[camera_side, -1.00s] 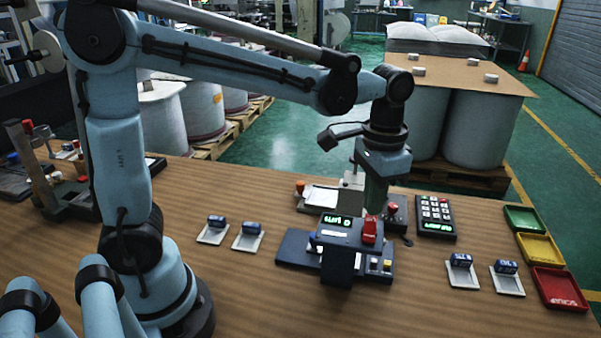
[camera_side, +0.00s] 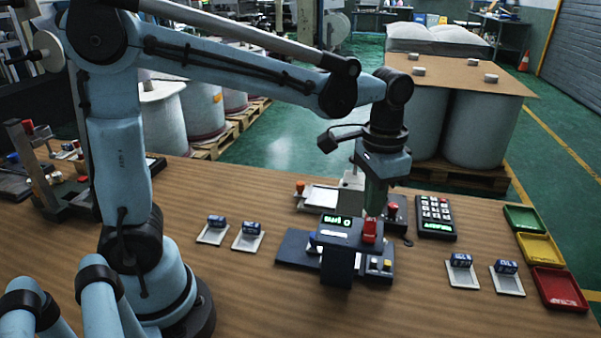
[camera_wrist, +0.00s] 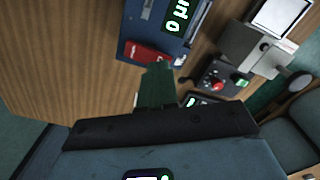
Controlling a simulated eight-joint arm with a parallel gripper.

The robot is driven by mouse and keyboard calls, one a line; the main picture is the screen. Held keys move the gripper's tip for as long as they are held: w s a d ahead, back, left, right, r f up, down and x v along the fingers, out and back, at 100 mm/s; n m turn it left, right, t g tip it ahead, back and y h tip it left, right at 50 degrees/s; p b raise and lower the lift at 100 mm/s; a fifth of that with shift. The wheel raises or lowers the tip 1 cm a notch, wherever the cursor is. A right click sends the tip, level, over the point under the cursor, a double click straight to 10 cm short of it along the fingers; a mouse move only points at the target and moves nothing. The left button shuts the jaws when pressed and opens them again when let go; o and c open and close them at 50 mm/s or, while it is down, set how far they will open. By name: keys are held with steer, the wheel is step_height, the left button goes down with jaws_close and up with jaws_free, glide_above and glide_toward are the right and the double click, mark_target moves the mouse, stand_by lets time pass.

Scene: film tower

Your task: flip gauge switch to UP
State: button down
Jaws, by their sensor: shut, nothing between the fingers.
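The gauge (camera_side: 338,231) is a dark blue unit with a lit green display, standing on the wooden table. Its red switch (camera_side: 369,230) sits at the right of the display. In the wrist view the red switch (camera_wrist: 146,53) lies on the gauge's edge (camera_wrist: 170,44), just beyond my fingertips. My gripper (camera_side: 375,208) points down with its shut, empty green fingers right at the top of the red switch. The fingers also show in the wrist view (camera_wrist: 157,72). I cannot tell whether they touch the switch. The switch's exact position is hard to read.
A keypad (camera_side: 435,215) stands to the right, and a small box with a red button (camera_side: 394,209) is close behind. Green, yellow and red trays (camera_side: 560,287) line the right edge. Small blue-topped blocks sit on pads (camera_side: 247,241). The front table is clear.

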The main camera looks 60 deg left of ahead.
steer(key=shift+f, duration=0.8)
stand_by(0.4)
steer(key=shift+r, duration=3.5)
steer(key=s+a+f+n+t, duration=0.3)
steer(key=s+a+f+t, duration=0.2)
steer(key=s+a+t, duration=0.1)
steer(key=shift+s+a+f+t, duration=0.4)
steer(key=shift+s+t, duration=0.2)
steer(key=shift+s, duration=0.2)
